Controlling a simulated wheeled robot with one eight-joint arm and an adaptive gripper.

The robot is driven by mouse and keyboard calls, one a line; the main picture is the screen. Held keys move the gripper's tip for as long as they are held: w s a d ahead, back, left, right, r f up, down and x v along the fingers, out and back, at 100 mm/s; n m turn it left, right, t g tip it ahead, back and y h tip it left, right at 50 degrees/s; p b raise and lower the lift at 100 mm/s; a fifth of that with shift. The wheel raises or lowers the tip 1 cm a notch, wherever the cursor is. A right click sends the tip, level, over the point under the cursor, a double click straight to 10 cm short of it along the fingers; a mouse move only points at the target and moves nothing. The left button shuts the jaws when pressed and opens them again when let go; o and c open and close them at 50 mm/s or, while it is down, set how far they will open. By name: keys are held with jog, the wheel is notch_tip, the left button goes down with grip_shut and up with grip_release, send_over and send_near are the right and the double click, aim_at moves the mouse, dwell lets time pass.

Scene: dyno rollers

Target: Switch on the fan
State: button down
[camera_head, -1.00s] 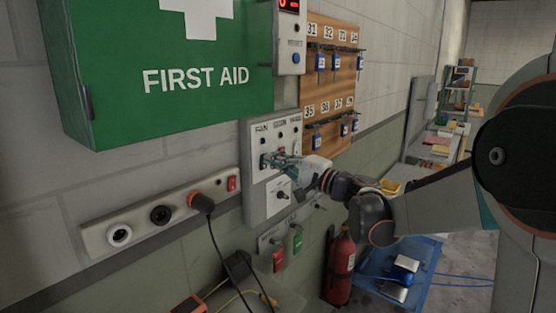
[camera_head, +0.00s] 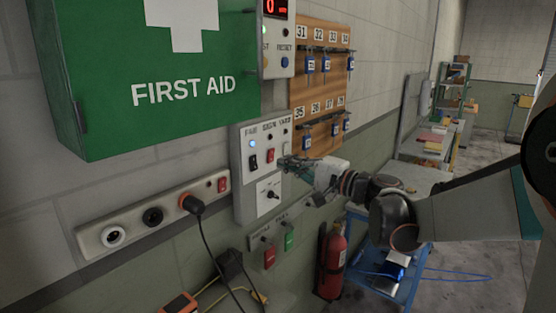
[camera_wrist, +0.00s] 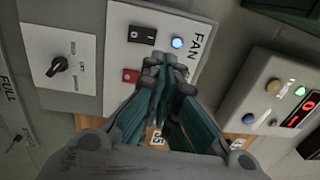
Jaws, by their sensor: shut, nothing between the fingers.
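The switch panel (camera_head: 243,199) is a pale plate on the wall below the first aid box. Its black fan rocker switch (camera_head: 253,162) sits under a blue lamp (camera_head: 252,143), which glows. In the wrist view the FAN label (camera_wrist: 196,46) is beside the lit lamp (camera_wrist: 177,42) and the black rocker (camera_wrist: 142,34). My gripper (camera_head: 284,163) is shut and empty, just right of the red sign switch (camera_head: 270,156). It is apart from the fan rocker and covers the yard switch position. The fan itself is not identifiable in view.
A rotary knob (camera_head: 269,195) sits lower on the panel. A socket strip (camera_head: 134,222) with a plugged cable is at left. The key board (camera_head: 302,88) hangs at right. A fire extinguisher (camera_head: 331,260) and a blue cart (camera_head: 376,289) stand below my arm.

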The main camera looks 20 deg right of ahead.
jog(key=v, duration=0.2)
jog(key=r+v, duration=0.1)
jog(key=v, duration=0.2)
jog(key=shift+s+p, duration=0.1)
jog(key=shift+p, duration=0.2)
